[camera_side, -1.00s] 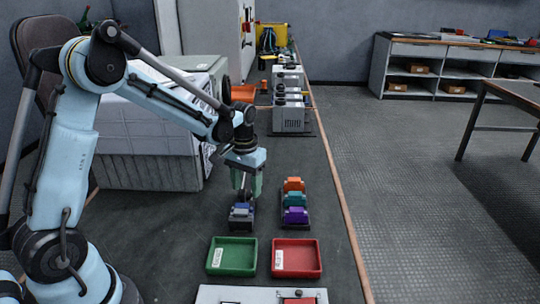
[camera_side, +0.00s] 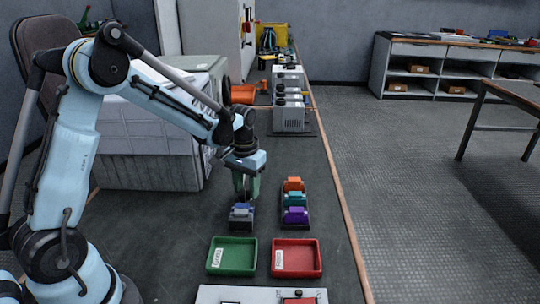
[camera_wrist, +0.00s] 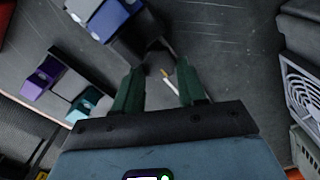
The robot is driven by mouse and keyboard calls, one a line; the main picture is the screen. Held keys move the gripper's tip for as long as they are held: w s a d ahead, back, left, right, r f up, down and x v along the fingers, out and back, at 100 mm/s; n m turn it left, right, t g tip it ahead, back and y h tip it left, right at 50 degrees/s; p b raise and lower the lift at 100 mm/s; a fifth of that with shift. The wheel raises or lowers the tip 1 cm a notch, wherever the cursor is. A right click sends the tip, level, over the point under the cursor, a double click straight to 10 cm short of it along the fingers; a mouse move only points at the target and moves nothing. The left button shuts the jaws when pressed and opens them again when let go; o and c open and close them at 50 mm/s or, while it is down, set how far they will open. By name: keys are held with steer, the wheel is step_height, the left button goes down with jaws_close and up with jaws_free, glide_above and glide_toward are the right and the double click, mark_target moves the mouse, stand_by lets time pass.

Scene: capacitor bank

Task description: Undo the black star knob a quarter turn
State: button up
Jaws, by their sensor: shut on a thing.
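My gripper (camera_side: 246,192) points down at the back of a small dark holder with a blue block (camera_side: 241,209) on the bench. In the wrist view its two green fingers (camera_wrist: 157,78) close around a dark piece (camera_wrist: 155,58) beside the blue block (camera_wrist: 105,14). This dark piece appears to be the black star knob, but its star shape is mostly hidden between the fingers. I cannot make out its turn angle. The gripper is shut on it.
A rack with orange (camera_side: 293,184), teal (camera_side: 294,199) and purple (camera_side: 295,215) blocks stands just to the right. A green tray (camera_side: 232,270) and a red tray (camera_side: 297,273) lie in front. Grey units (camera_side: 289,118) stand farther back. A pale stick (camera_wrist: 170,80) shows between the fingers.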

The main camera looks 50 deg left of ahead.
stand_by(0.3)
steer(key=shift+a+n, duration=0.1)
steer(key=shift+n, duration=1.3)
steer(key=n, duration=0.2)
steer(key=shift+s+n, duration=0.1)
steer(key=shift+n, duration=0.3)
steer(key=shift+a, duration=0.1)
steer(key=shift+n, duration=1.4)
